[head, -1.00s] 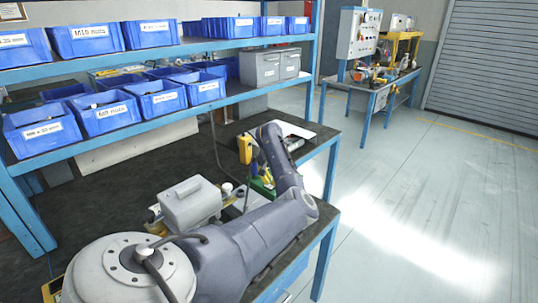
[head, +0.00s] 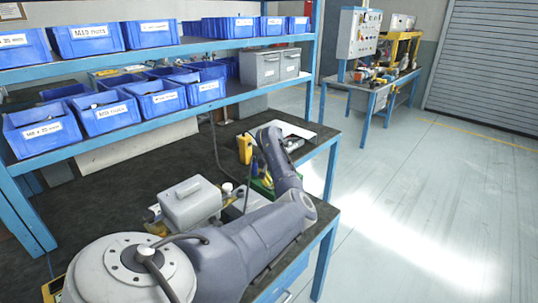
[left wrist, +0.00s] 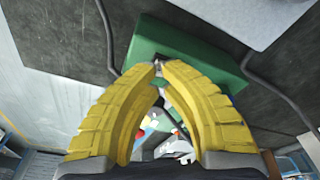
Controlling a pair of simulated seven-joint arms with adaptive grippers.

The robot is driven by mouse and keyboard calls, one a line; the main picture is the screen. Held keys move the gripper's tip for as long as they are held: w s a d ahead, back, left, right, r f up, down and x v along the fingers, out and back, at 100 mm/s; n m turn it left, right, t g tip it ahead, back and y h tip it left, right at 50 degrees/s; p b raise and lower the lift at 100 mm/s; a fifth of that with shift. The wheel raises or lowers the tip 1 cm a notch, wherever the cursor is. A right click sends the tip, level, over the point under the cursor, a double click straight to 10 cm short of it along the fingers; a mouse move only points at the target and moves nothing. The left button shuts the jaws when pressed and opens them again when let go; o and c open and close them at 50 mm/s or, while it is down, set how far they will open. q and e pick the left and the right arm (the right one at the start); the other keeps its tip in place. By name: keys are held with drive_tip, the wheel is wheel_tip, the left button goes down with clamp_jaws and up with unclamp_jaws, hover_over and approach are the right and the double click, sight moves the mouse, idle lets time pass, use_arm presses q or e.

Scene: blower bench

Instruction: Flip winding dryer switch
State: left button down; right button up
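A green box-like housing (left wrist: 185,45) lies just beyond my left fingertips in the left wrist view. A small patch of green (head: 262,187) shows beside my arm in the head view. My left gripper (left wrist: 161,68) has yellow fingers whose tips meet, or almost meet, at the near edge of the green housing. A small dark and pinkish detail shows at the tips; I cannot tell if it is the switch. I see no held object clearly. In the head view my left arm largely hides the gripper. My right gripper is out of view.
A grey box with a handle (head: 190,203) stands left of my arm. A shelf with several blue bins (head: 108,112) stands behind. Dark cables cross the left wrist view.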

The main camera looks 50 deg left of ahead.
use_arm(q)
drive_tip(key=shift+f, duration=1.05)
idle(0.6)
drive_tip(key=shift+r, duration=0.15)
drive_tip(key=shift+r, duration=3.4)
